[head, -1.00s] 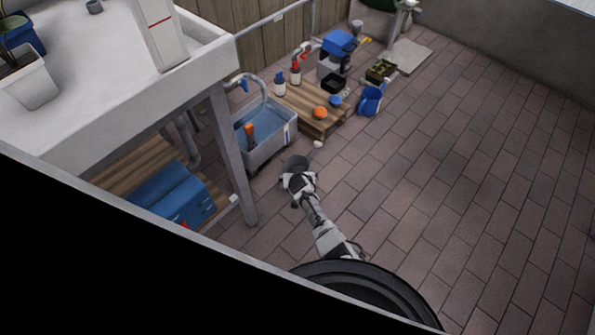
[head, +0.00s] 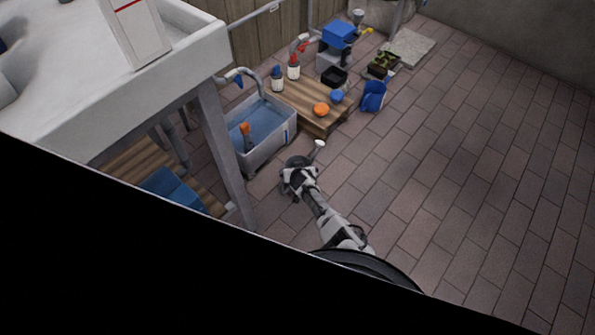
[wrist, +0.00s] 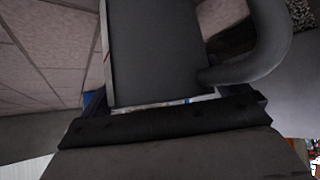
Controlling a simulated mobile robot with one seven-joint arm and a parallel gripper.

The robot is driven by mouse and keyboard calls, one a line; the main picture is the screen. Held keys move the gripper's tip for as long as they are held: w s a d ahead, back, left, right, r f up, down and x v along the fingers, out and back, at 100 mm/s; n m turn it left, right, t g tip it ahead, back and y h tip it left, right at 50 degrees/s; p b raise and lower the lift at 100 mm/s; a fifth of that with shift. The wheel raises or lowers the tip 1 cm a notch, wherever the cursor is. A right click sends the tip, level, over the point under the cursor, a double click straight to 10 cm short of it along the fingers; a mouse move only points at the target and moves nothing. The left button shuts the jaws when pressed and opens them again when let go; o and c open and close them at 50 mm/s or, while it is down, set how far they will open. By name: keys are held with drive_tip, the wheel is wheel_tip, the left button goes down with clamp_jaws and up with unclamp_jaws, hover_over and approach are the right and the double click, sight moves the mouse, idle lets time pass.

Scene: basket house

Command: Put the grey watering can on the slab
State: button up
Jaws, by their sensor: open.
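The grey watering can (head: 298,161) is small in the head view, low in front of the wash tub, with its pale spout end (head: 319,146) pointing up and right. In the wrist view the can's dark grey body (wrist: 155,50) fills the upper middle, with its curved handle at the right. My gripper (head: 298,175) is right at the can and partly covers it. It is open; the fingertips are hard to make out, and I cannot tell whether they touch the can. The pale slab (head: 409,47) lies on the paving at the back right, with its visible top bare.
A tub of water (head: 262,132) and a wooden pallet (head: 300,100) with bottles and an orange bowl stand just beyond my gripper. A blue watering can (head: 373,96) stands right of the pallet. A white sink bench (head: 190,50) is at left. The paving at right is clear.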

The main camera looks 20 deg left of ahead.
drive_tip(key=shift+w+f, duration=0.15)
drive_tip(key=shift+w, duration=0.05)
drive_tip(key=shift+c, duration=0.3)
drive_tip(key=shift+s, duration=0.1)
drive_tip(key=c, duration=0.7)
drive_tip(key=shift+c, duration=0.2)
